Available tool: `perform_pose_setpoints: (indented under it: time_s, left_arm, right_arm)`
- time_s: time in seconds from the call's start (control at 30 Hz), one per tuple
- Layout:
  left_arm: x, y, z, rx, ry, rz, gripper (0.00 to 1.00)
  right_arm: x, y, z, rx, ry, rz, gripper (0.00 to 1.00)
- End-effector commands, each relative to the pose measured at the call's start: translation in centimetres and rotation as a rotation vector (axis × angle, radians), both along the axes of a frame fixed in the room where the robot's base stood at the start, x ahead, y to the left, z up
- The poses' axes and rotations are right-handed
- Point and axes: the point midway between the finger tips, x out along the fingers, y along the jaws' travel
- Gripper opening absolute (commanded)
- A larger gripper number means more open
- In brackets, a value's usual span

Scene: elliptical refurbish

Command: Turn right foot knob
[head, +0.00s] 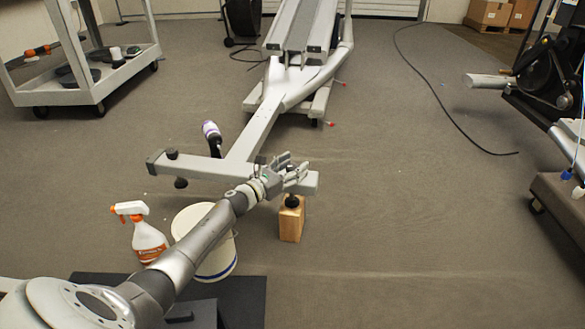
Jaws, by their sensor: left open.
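The grey elliptical frame (255,125) runs from the back to a crossbar (205,171) with a foot at each end. The right foot knob (292,201) is small and dark, under the right end of the crossbar, just above a wooden block (291,224). A similar dark left foot knob (180,183) hangs under the left end. My left gripper (297,172) is open over the right end of the crossbar, above the right knob. I cannot tell whether its fingers touch the bar. My right gripper is out of view.
A spray bottle (149,240) and a white bucket (219,262) stand near my left arm. A purple-topped bottle (211,132) stands behind the crossbar. A cart (78,95) is at back left, another machine (550,85) at right. The floor right of the block is clear.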

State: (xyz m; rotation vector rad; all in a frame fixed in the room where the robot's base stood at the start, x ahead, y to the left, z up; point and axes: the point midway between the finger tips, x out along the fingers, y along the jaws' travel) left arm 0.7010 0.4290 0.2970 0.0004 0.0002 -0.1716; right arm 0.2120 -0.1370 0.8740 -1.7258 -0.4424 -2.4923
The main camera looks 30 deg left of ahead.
Motion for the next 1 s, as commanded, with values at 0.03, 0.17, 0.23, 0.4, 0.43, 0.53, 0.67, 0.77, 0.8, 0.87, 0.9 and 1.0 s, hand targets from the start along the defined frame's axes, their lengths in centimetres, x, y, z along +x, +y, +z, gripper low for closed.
perform_pose_setpoints:
  time_s: [0.03,0.17,0.23,0.4,0.43,0.53,0.67,0.77,0.8,0.87,0.9,1.0]
  left_arm:
    - [-0.01,0.01,0.01,0.000,0.000,0.000,0.56]
    - [-0.03,0.01,0.00,0.000,0.000,0.000,0.43]
    - [-0.03,0.01,0.00,-0.001,0.000,0.000,0.34]
    - [-0.03,0.00,-0.01,-0.001,0.000,0.000,0.12]
    - [-0.03,0.00,-0.01,-0.001,0.000,0.000,0.09]
    - [-0.04,-0.03,-0.02,-0.001,0.000,0.001,0.09]
    - [-0.05,-0.08,-0.05,-0.002,0.000,0.018,0.09]
    - [-0.05,-0.09,0.01,-0.003,-0.001,0.049,0.09]
    - [-0.04,-0.12,-0.01,-0.004,-0.001,0.066,0.09]
    - [-0.05,-0.18,-0.04,-0.004,0.000,0.099,0.09]
    - [-0.07,-0.14,-0.06,-0.005,0.000,0.125,0.09]
    - [-0.04,-0.21,-0.04,-0.006,-0.002,0.200,0.09]
  right_arm:
    - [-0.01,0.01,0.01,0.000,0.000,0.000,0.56]
    - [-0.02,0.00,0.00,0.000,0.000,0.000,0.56]
    - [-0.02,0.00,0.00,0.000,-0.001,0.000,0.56]
    - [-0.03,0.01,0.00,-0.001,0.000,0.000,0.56]
    - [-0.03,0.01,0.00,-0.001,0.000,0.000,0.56]
    - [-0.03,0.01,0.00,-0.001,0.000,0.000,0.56]
    - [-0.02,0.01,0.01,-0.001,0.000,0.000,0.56]
    - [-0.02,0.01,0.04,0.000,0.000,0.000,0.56]
    - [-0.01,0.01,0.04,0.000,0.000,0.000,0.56]
    - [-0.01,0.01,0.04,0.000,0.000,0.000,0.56]
    - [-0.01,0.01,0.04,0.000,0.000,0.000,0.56]
    - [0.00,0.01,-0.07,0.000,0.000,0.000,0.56]
